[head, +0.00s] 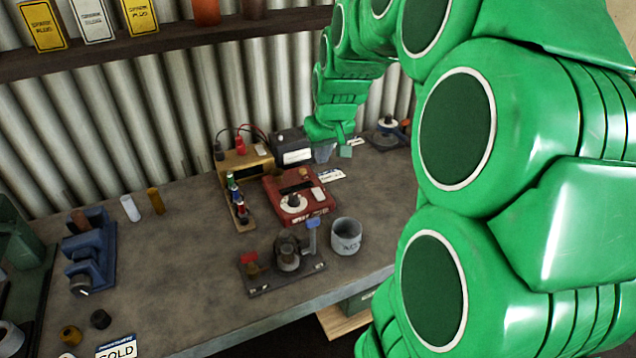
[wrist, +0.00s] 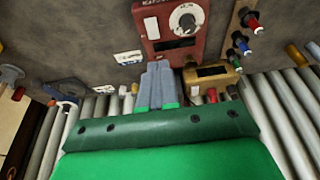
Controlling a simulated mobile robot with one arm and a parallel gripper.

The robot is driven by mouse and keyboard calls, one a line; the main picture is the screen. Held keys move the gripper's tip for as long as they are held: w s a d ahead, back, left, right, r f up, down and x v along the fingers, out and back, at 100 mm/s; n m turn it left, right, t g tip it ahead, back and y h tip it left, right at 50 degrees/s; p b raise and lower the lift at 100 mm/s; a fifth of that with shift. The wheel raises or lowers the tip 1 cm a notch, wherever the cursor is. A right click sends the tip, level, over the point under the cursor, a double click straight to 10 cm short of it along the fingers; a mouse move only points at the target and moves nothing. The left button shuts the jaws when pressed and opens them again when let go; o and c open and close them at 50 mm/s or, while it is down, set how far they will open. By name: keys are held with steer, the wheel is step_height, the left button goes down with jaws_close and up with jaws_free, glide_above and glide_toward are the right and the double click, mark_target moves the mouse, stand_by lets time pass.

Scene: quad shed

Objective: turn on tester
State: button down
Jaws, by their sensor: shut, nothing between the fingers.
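A red box (head: 272,187) with a dark window and a white dial (head: 293,203), probably the tester, sits on the bench. A small pale part (head: 318,193) is on its right side. The box also shows at the top of the wrist view (wrist: 198,43), with its dial (wrist: 187,18); its lettering is too small to read. My gripper (head: 325,153) is above the bench behind the red box, near a black box (head: 295,156). In the wrist view its grey fingers (wrist: 157,88) are together and empty, pointing toward the red box. I see no contact with it.
A yellow-brown box (head: 262,164) with red and black plugs stands behind left of the red box. A strip of coloured plugs (head: 237,205) lies left of it. A grey cup (head: 346,238) and a dark stand (head: 285,277) are in front. The left bench middle is mostly clear.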

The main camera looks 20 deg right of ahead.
steer(key=shift+w+d, duration=0.65)
steer(key=shift+d, duration=0.05)
steer(key=shift+f, duration=0.1)
glide_toward(317, 189)
steer(key=x, duration=0.5)
steer(key=shift+w+a, duration=0.1)
steer(key=shift+x, duration=0.8)
